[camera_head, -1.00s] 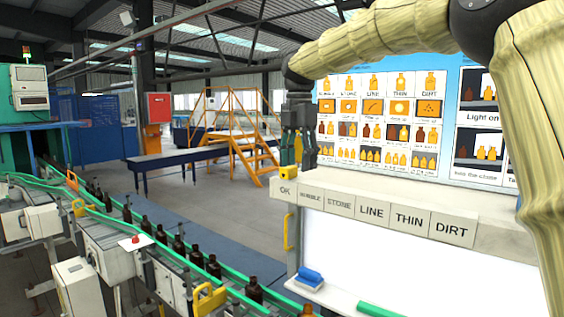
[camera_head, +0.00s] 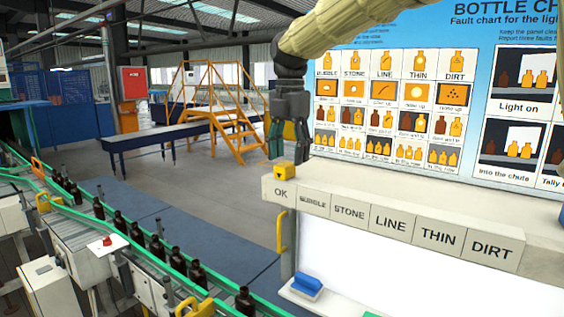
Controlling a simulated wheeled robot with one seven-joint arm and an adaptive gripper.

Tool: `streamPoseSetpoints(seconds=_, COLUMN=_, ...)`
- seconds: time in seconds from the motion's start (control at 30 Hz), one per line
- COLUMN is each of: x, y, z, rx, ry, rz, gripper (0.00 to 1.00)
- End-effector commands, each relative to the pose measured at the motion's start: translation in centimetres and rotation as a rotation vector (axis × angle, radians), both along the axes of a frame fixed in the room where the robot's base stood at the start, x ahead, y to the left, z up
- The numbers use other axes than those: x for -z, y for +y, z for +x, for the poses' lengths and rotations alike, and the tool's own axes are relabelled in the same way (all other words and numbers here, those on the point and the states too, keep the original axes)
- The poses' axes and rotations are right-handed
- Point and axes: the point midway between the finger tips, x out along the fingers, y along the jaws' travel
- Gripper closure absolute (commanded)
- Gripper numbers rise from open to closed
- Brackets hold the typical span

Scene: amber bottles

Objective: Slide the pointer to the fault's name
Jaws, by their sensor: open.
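The pointer is a small yellow block (camera_head: 284,171) on top of the white ledge, above the OK label (camera_head: 281,192) at the left end. The labels to its right read BUBBLE (camera_head: 312,200), STONE (camera_head: 349,212), LINE (camera_head: 388,222), THIN (camera_head: 438,236) and DIRT (camera_head: 491,249). My gripper (camera_head: 288,150) hangs fingers down just above and behind the yellow pointer. It is open and holds nothing that I can see. I cannot tell whether a finger touches the pointer.
A fault chart (camera_head: 400,110) stands behind the ledge. Below the ledge is a bright white panel (camera_head: 370,270) with a blue-handled block (camera_head: 307,284) at its lower left. Dark bottles (camera_head: 157,249) stand on a green-railed conveyor to the left. A yellow handle (camera_head: 282,232) sits on the panel's left post.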

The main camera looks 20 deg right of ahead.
Motion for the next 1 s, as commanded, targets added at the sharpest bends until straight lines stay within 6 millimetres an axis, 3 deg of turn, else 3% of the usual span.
streamPoseSetpoints(seconds=0.27, x=4.9, y=0.2, z=5.0, rx=-0.001, ry=0.032, rz=-0.002, gripper=0.46)
streamPoseSetpoints(seconds=0.4, x=5.8, y=-0.1, z=5.3, rx=0.002, ry=0.035, rz=-0.004, gripper=0.46)
streamPoseSetpoints(seconds=0.67, x=5.4, y=-0.2, z=4.6, rx=0.004, ry=0.03, rz=-0.003, gripper=0.46)
streamPoseSetpoints(seconds=0.7, x=5.3, y=-0.2, z=4.4, rx=0.002, ry=0.029, rz=-0.002, gripper=0.49)
streamPoseSetpoints(seconds=1.0, x=5.6, y=0.3, z=5.0, rx=-0.002, ry=0.033, rz=0.0, gripper=1.0)
